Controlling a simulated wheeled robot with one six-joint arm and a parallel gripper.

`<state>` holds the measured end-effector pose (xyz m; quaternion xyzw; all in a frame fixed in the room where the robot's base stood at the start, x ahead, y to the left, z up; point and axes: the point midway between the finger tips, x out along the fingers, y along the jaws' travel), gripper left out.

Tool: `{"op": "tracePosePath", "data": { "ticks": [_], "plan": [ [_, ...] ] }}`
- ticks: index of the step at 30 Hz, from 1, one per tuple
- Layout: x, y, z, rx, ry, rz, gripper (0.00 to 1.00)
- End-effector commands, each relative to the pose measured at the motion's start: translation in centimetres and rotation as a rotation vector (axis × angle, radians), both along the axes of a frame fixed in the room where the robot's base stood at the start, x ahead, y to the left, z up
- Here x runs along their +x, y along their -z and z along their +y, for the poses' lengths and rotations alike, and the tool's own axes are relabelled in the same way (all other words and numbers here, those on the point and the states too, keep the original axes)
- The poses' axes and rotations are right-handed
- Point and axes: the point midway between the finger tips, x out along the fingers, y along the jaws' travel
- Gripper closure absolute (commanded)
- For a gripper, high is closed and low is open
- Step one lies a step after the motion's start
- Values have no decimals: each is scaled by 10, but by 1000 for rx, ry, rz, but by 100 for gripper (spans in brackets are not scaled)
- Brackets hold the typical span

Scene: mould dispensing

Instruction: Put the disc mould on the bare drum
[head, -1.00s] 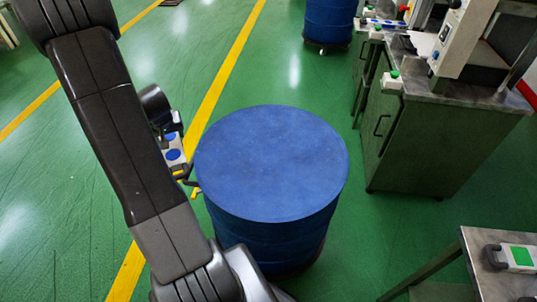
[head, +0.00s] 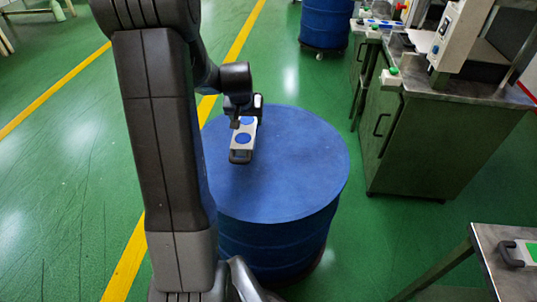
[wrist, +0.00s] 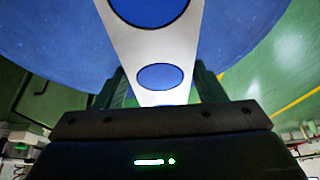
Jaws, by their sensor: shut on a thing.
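The disc mould is a pale bar with blue round discs and a dark handle at its near end (head: 241,148). My gripper (head: 241,112) is shut on its far end and holds it over the left part of the bare drum. The drum is blue with a flat, empty top (head: 290,165). In the wrist view the mould (wrist: 138,47) runs up from between my fingers (wrist: 160,95), with the blue drum top (wrist: 60,30) behind it. I cannot tell whether the mould touches the drum top.
A green cabinet with a metal top (head: 415,130) stands to the right, carrying a machine. Another mould with a green patch (head: 520,254) lies on a metal table (head: 487,240) at lower right. Another blue drum (head: 325,22) stands at the back. Green floor lies around.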

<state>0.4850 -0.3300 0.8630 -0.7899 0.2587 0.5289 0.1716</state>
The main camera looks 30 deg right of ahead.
Motion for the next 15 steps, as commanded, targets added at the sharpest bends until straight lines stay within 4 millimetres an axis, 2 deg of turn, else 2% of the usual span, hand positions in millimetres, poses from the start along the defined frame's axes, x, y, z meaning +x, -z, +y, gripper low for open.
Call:
{"op": "tracePosePath", "data": {
  "ticks": [3,9,11,15],
  "plan": [
    [-12,-2,-18,-2,39,-8,87],
    [-23,0,-30,1,67,-6,87],
    [-24,6,-31,1,69,-5,87],
    [-25,30,-31,4,69,-1,87]
  ]
}}
